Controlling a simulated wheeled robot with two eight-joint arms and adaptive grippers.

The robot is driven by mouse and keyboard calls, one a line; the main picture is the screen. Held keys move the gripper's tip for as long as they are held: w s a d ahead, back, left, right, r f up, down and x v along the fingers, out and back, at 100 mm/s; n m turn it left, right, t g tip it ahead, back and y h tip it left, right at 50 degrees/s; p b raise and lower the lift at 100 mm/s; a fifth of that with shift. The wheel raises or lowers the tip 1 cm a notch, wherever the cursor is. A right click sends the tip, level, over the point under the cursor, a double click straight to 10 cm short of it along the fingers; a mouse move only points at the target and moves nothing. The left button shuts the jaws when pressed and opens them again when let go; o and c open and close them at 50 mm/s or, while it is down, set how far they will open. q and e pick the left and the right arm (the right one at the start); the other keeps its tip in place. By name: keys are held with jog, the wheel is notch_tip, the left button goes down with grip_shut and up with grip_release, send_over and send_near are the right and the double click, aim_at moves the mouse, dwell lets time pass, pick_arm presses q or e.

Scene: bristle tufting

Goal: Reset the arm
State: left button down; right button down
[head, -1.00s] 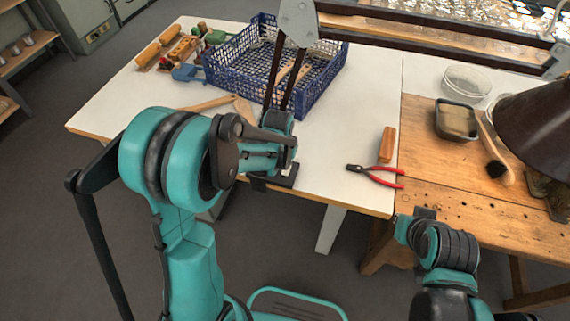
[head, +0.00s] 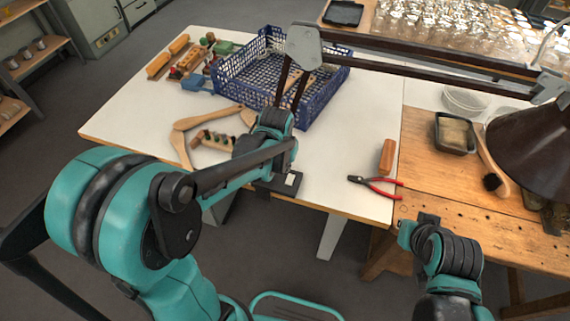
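My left arm comes in from the left and reaches over the front of the white table (head: 345,160). Its teal and black far end is in front of the lamp's lower bars, beside the blue crate. I cannot make out fingers there, and nothing held shows. My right arm is at the lower right, below the front edge of the wooden bench (head: 450,200). Its gripper fingers do not show.
The blue crate (head: 325,100) stands at the table's back. The lamp shade (head: 535,135) hangs over the bench at right.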

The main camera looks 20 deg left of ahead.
pick_arm(q)
jog(key=s+a+r+t+b, duration=0.2)
jog(key=s+r+t, duration=0.2)
jog(key=s, duration=1)
jog(key=shift+r, duration=1.4)
jog(key=shift+s+a, duration=0.1)
